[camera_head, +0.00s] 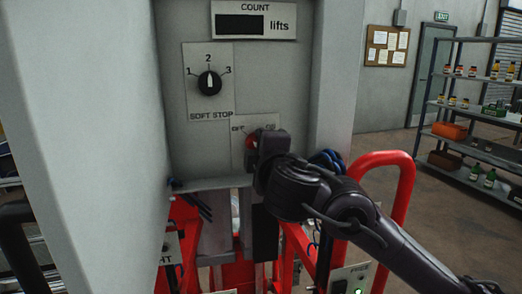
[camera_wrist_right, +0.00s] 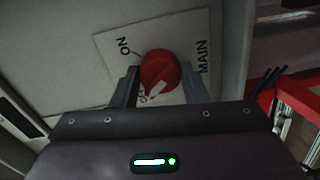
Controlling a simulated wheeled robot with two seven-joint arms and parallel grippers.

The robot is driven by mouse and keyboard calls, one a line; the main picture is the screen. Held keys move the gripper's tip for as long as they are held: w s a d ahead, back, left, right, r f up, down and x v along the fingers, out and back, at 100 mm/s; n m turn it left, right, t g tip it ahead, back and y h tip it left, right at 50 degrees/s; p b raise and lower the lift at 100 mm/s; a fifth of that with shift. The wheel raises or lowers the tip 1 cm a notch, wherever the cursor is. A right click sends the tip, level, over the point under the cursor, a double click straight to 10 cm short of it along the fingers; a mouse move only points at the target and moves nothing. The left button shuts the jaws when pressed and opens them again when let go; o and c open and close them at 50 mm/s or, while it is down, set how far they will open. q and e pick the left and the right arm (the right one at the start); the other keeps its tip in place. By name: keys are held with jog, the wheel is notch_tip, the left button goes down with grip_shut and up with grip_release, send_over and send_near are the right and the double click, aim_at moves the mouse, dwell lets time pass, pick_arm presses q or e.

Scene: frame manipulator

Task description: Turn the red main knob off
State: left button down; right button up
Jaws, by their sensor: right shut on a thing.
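The red main knob (camera_wrist_right: 159,68) sits on a pale plate (camera_wrist_right: 112,50) lettered ON, MAIN and a partly hidden OFF. In the right wrist view, a white mark on the knob's lower side slants toward the OFF lettering. My right gripper (camera_wrist_right: 158,88) has one finger on each side of the knob and is shut on it. In the head view only a bit of the knob (camera_head: 250,141) shows, beside my right gripper (camera_head: 257,150), which covers the rest. My left gripper is not in view.
Above the knob is a black SOFT STOP selector (camera_head: 209,83) and a COUNT display (camera_head: 240,24). A grey cabinet door (camera_head: 85,120) stands on the left. A red tubular rail (camera_head: 402,185) curves up beside my right arm. Shelves (camera_head: 475,100) stand farther back.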

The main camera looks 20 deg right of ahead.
jog(key=shift+n, duration=0.6)
jog(key=o, duration=1)
jog(key=shift+s+a, duration=0.1)
jog(key=s, duration=0.5)
jog(key=s+p, duration=0.1)
jog(key=s, duration=0.1)
jog(key=shift+s+a+r, duration=0.15)
jog(key=shift+s+a, duration=0.15)
